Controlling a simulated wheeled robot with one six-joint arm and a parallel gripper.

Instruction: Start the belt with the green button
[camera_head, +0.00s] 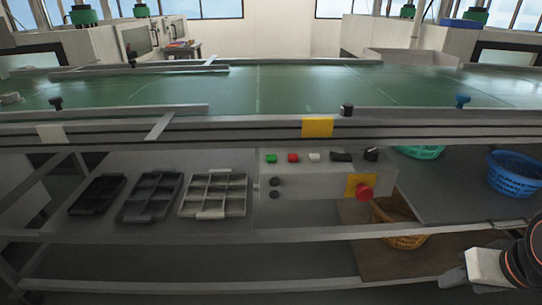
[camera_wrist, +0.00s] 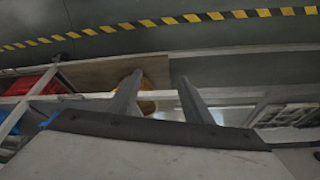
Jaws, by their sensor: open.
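The green button (camera_head: 271,158) is at the left end of a row on the grey control box (camera_head: 320,183) below the conveyor belt (camera_head: 290,85). A red button (camera_head: 293,157), a white button (camera_head: 314,157) and dark switches sit to its right. A red emergency stop (camera_head: 364,191) on a yellow plate is lower right on the box. My gripper (camera_wrist: 160,90) is open and empty in the wrist view, well apart from the box. In the head view only part of my arm shows at the lower right. The green button is not visible in the wrist view.
Several compartment trays (camera_head: 212,194) lie on the shelf left of the box. A blue basket (camera_head: 514,173) is on the right shelf, and an orange basket (camera_head: 399,222) is lower down. The belt's front rail (camera_head: 240,131) overhangs the box. Striped floor tape (camera_wrist: 170,20) crosses the wrist view.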

